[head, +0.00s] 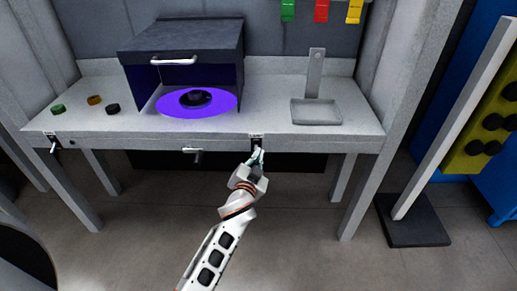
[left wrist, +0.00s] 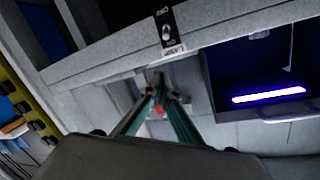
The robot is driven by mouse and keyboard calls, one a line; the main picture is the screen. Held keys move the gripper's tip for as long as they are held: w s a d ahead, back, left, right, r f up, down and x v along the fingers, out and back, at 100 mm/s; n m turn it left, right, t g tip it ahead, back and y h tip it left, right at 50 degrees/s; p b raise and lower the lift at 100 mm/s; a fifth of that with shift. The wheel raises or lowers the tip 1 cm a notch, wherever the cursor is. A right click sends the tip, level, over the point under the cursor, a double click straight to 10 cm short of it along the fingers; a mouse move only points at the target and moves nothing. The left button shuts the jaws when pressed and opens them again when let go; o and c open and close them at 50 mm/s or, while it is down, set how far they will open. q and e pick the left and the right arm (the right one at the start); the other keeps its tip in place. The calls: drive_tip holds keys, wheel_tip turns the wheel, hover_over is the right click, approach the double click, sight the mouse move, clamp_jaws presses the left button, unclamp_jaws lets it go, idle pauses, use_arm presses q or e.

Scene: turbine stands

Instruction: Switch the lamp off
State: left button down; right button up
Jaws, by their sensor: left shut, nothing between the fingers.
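The lamp glows purple under a dark hood (head: 185,38) on the bench; its lit tube (left wrist: 268,95) shows in the left wrist view. A purple disc of light (head: 172,108) lies around a dark round part. The switch (head: 257,140) is on the bench's front edge, right of the hood. In the left wrist view the switch plate (left wrist: 168,28) shows a small toggle and the letters OFF. My left gripper (head: 258,156) is shut and empty, just below and in front of the switch; its fingertips (left wrist: 160,88) also show in the wrist view. Contact cannot be told.
A grey tray with an upright plate (head: 316,112) stands on the bench at right. Several small round parts (head: 94,100) lie at left. A handle (head: 193,153) and a clamp (head: 54,143) are on the front edge. A post on a dark base (head: 412,222) stands at right.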

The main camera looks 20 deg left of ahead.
sight(256, 148)
use_arm(q)
drive_tip(key=w, duration=0.3)
drive_tip(key=w+f+b, duration=0.1)
drive_tip(key=w, duration=0.5)
drive_tip(key=shift+w+a+f+b, duration=0.15)
drive_tip(key=shift+a+b, duration=0.25)
drive_tip(key=shift+s+a+f, duration=0.2)
drive_tip(key=shift+a+f, duration=0.15)
drive_tip(key=shift+f, duration=0.2)
drive_tip(key=shift+s+a+f, duration=0.15)
drive_tip(key=shift+a+f, duration=0.15)
drive_tip(key=shift+f, duration=0.2)
drive_tip(key=shift+s+a+f, duration=0.25)
drive_tip(key=shift+s+f, duration=0.1)
drive_tip(key=shift+f, duration=0.1)
drive_tip(key=shift+b, duration=0.3)
